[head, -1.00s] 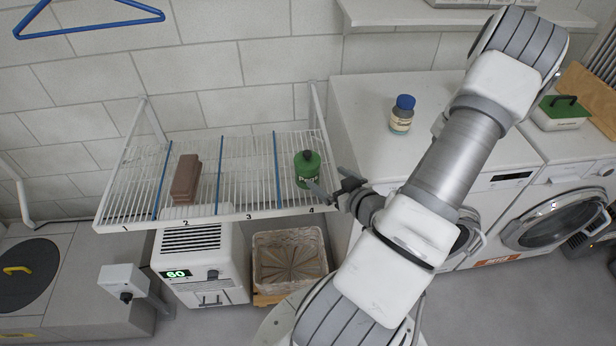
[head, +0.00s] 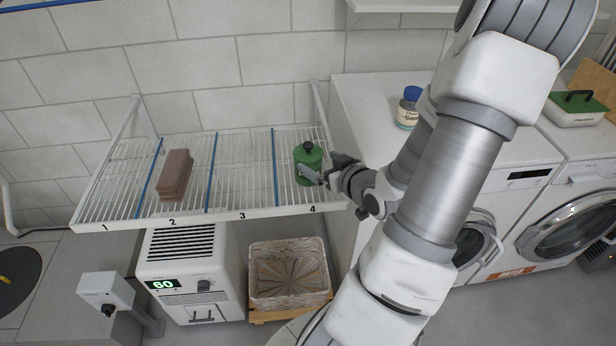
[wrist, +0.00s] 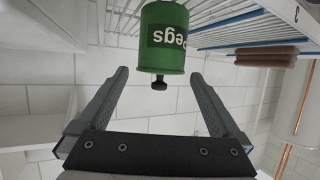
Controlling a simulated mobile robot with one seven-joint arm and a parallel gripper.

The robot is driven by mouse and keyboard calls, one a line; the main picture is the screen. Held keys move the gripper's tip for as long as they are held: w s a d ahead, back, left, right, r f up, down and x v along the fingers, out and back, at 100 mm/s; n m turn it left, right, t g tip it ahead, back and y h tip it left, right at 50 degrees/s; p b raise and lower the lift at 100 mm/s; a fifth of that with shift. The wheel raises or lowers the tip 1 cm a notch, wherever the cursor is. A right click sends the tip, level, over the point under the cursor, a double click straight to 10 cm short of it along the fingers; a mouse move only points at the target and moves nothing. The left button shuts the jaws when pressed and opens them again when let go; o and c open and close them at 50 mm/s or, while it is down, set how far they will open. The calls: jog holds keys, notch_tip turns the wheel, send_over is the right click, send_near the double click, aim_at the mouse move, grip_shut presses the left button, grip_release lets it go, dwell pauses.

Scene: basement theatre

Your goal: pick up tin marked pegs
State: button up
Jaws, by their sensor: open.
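The green tin (head: 305,170) with a black knob on its lid stands upright in section 4 of the white wire rack (head: 240,214). In the wrist view the tin (wrist: 163,38) appears upside down, with the letters "egs" readable on its label. My gripper (head: 326,172) is at the right of the tin, near the front of the rack. In the wrist view its two fingers (wrist: 159,76) are open and empty. The tin shows between and just beyond the fingertips. I cannot tell whether a finger touches it.
Blue strips divide the sections. Right of the rack, a blue-lidded jar (head: 408,110) stands on a white surface.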

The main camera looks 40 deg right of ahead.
aim_at(315, 162)
jog(key=shift+w+f+b, duration=0.45)
jog(key=shift+f+b, duration=0.1)
jog(key=shift+b, duration=1.25)
jog(key=b+x, duration=0.1)
jog(key=x, duration=0.1)
jog(key=shift+w, duration=0.35)
jog(key=b+x, duration=0.3)
jog(key=x, duration=0.1)
jog(key=shift+w+f, duration=0.25)
jog(key=shift+w, duration=0.05)
jog(key=shift+w+d+b, duration=0.15)
jog(key=shift+w+b, duration=0.2)
jog(key=shift+w, duration=0.2)
jog(key=c, duration=1.1)
jog(key=shift+c, duration=0.2)
jog(key=shift+r, duration=0.1)
